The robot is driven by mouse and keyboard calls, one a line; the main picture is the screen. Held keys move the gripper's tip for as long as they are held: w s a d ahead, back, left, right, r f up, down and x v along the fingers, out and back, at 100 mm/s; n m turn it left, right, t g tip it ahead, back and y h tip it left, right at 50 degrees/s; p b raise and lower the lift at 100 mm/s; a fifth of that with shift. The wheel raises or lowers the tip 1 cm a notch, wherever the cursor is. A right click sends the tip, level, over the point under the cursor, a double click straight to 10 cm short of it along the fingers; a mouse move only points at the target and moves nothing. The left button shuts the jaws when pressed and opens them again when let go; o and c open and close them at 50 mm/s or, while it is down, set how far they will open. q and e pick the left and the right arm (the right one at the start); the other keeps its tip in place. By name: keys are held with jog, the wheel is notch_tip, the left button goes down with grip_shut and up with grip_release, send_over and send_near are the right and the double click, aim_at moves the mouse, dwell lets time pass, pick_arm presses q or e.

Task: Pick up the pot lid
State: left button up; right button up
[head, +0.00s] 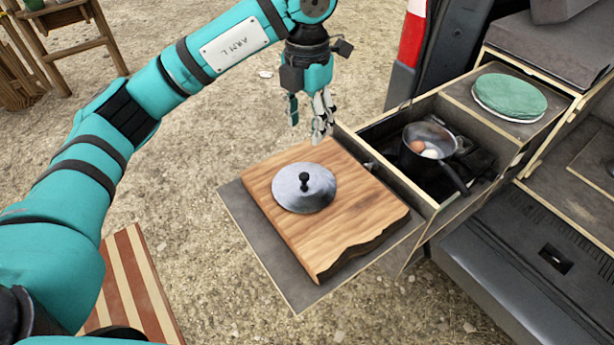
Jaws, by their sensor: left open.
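The pot lid (304,188) is a round grey metal disc with a black knob on top. It lies flat on a wooden board (350,222), knob up. My left gripper (308,122) is open and empty, pointing down above the far edge of the board. In the picture it is above the lid, apart from it. A pot (440,137) with a dark handle stands in the drawer box at the right, without a cover, with eggs (424,148) inside. My right gripper is not in view.
The board rests on a grey pull-out shelf (240,205). A green cloth on a plate (510,96) lies on the counter at the right. A wooden table (65,18) stands far left. A striped surface (135,285) is at lower left. Gravelly ground surrounds the shelf.

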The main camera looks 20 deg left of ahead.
pick_arm(q)
jog(key=p, duration=0.2)
send_over(304, 176)
jog(key=f, duration=0.5)
jog(key=shift+w+d+f, duration=0.15)
jog(key=shift+w+f, duration=0.05)
jog(key=shift+w, duration=0.05)
jog(key=f, duration=0.2)
jog(key=shift+w+f, duration=0.25)
jog(key=shift+f, duration=0.05)
jog(key=shift+s+f+p, duration=0.1)
jog(key=shift+f+p, duration=0.25)
jog(key=shift+f, duration=0.1)
jog(key=f+p, duration=0.2)
jog(key=f, duration=0.2)
jog(key=shift+s+a+f+p, duration=0.15)
jog(key=shift+s+a+p, duration=0.05)
jog(key=shift+s+p, duration=0.2)
jog(key=shift+f, duration=0.3)
jog(key=shift+w+f, duration=0.1)
grip_shut()
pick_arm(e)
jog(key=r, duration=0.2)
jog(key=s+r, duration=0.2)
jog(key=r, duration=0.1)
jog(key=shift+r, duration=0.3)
